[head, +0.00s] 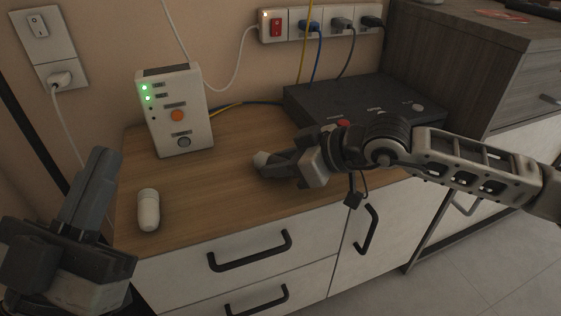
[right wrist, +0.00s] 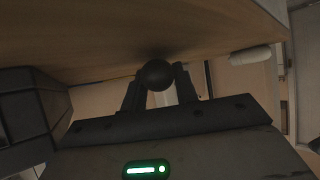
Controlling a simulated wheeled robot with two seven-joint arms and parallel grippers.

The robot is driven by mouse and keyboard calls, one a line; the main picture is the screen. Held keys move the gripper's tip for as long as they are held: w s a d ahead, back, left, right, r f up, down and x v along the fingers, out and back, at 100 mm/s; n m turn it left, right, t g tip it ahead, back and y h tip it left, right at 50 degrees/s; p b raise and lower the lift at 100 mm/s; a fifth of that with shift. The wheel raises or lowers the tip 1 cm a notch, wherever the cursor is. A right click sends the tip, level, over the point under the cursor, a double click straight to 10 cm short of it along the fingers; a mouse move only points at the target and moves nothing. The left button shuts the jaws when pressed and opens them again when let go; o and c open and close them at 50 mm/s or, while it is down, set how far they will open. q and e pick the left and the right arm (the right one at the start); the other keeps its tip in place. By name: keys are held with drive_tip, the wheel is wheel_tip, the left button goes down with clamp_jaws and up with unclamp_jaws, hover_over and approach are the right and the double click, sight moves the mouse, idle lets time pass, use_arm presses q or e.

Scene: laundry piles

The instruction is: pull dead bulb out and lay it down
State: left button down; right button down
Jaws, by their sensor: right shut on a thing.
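My right gripper (head: 272,166) is low over the wooden cabinet top and shut on a bulb (head: 261,158), whose pale end shows at the fingertips. In the right wrist view the held bulb (right wrist: 157,75) is a dark round shape between the two fingers, close to the wood; I cannot tell whether it touches. A second, white bulb (head: 148,211) is at the left front of the top, and it also shows in the right wrist view (right wrist: 250,55). My left gripper (head: 100,160) is at the lower left, apart from the bulbs; its finger gap is unclear. No lamp socket is visible.
A white box with green lights (head: 178,112) stands at the back left of the cabinet top (head: 205,190). A black router-like box (head: 365,100) is behind my right arm. A power strip (head: 320,23) with cables is on the wall. Wood between the bulbs is clear.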

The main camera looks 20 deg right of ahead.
idle(0.3)
drive_tip(key=c, duration=1)
unclamp_jaws()
